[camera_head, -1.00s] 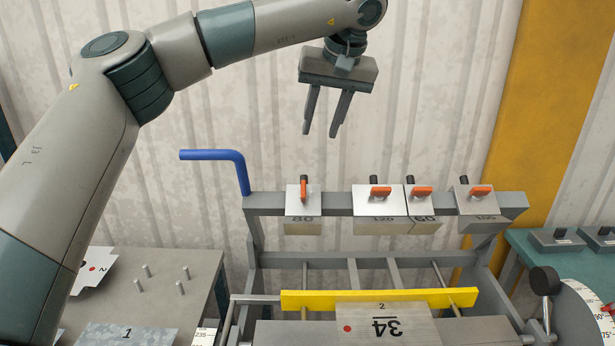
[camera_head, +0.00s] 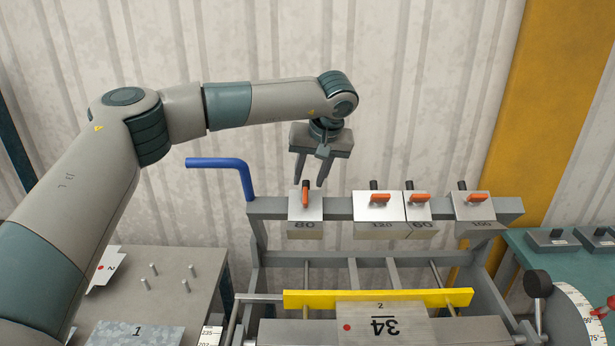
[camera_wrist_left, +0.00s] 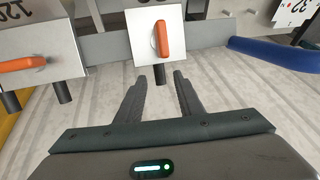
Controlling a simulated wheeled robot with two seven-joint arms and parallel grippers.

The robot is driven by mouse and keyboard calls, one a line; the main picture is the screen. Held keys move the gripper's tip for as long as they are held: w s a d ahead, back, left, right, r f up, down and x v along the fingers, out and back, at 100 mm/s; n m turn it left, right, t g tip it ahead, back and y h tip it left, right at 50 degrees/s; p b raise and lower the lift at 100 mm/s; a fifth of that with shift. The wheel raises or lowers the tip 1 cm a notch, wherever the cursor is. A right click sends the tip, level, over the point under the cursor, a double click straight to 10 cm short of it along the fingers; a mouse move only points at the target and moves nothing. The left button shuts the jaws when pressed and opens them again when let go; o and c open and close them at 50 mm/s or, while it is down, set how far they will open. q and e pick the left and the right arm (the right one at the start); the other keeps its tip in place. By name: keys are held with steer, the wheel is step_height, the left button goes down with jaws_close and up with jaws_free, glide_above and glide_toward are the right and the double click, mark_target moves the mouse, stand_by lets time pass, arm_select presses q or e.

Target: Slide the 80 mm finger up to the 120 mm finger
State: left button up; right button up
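The 80 mm finger (camera_head: 306,212) is a silver block with an upright orange lever, on the left part of the grey beam. The 120 mm finger (camera_head: 379,209) is to its right with its lever turned sideways, and a gap of bare beam lies between them. My left gripper (camera_head: 309,184) is open and empty, just above and behind the 80 mm finger. In the left wrist view the open fingers (camera_wrist_left: 161,78) point at the 80 mm finger (camera_wrist_left: 157,45) and its orange lever, apart from them. The 120 mm finger (camera_wrist_left: 38,57) is at left there. My right gripper is not seen.
The 60 finger (camera_head: 419,211) touches or nearly touches the 120 mm finger's right side. The 100 finger (camera_head: 472,207) is further right on the beam (camera_head: 340,207). A blue bent handle (camera_head: 222,163) rises at the beam's left end. A yellow bar (camera_head: 376,299) lies in front.

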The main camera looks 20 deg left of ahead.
mark_target(307, 183)
arm_select(q)
steer(key=shift+p+x, duration=0.4)
steer(key=shift+x, duration=1.15)
steer(key=shift+c, duration=0.7)
jaws_close()
steer(key=w+d+b, duration=0.1)
steer(key=w+d, duration=0.1)
steer(key=d, duration=0.4)
steer(key=shift+d+b, duration=0.3)
steer(key=shift+a, duration=0.1)
steer(key=shift+o, duration=0.7)
jaws_free()
steer(key=shift+r, duration=0.1)
steer(key=shift+s, duration=0.1)
